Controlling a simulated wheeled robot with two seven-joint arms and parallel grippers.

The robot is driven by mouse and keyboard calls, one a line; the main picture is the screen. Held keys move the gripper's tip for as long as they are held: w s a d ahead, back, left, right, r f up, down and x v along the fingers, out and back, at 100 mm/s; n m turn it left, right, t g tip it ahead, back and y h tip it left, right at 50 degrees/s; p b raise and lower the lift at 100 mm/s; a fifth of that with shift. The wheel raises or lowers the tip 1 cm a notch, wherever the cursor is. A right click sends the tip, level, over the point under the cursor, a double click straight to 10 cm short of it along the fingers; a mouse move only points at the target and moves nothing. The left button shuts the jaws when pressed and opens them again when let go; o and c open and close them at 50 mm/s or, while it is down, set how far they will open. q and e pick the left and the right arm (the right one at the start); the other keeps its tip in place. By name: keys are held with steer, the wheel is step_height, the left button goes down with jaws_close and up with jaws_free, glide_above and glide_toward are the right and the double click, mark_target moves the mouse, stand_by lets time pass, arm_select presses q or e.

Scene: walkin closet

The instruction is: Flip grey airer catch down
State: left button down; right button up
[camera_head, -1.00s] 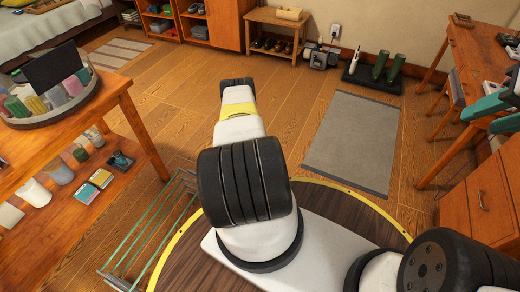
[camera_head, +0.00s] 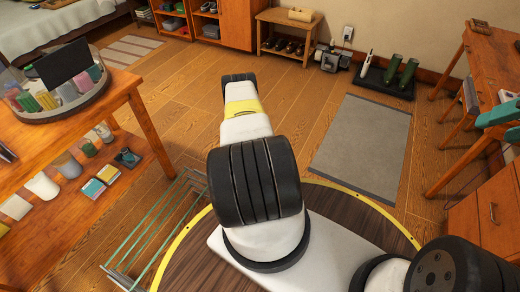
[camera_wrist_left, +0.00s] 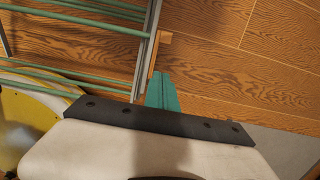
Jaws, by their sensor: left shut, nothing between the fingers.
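The airer (camera_head: 150,238) stands low on the floor, left of my left arm in the head view, with green rods in a grey frame. In the left wrist view its rods and grey side rail (camera_wrist_left: 147,50) fill the upper left. I cannot make out the grey catch for certain. My left gripper (camera_wrist_left: 161,90) is shut and empty, its teal fingertips together just right of the rail's lower end; contact cannot be told. My left arm hides this gripper in the head view. My right gripper (camera_head: 499,122) is at the right edge, its teal fingers apart.
A wooden table (camera_head: 125,95) with a round tray (camera_head: 60,114) stands left of the airer. A grey mat (camera_head: 362,148) lies on the floor ahead. A desk (camera_head: 490,75) and drawer cabinet (camera_head: 488,212) are at right. The middle floor is open.

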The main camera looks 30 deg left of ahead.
arm_select(q)
steer(key=shift+r, duration=0.3)
step_height(320, 180, up, 8)
steer(key=d, duration=0.1)
steer(key=shift+f, duration=0.2)
steer(key=shift+w, duration=0.1)
stand_by(0.5)
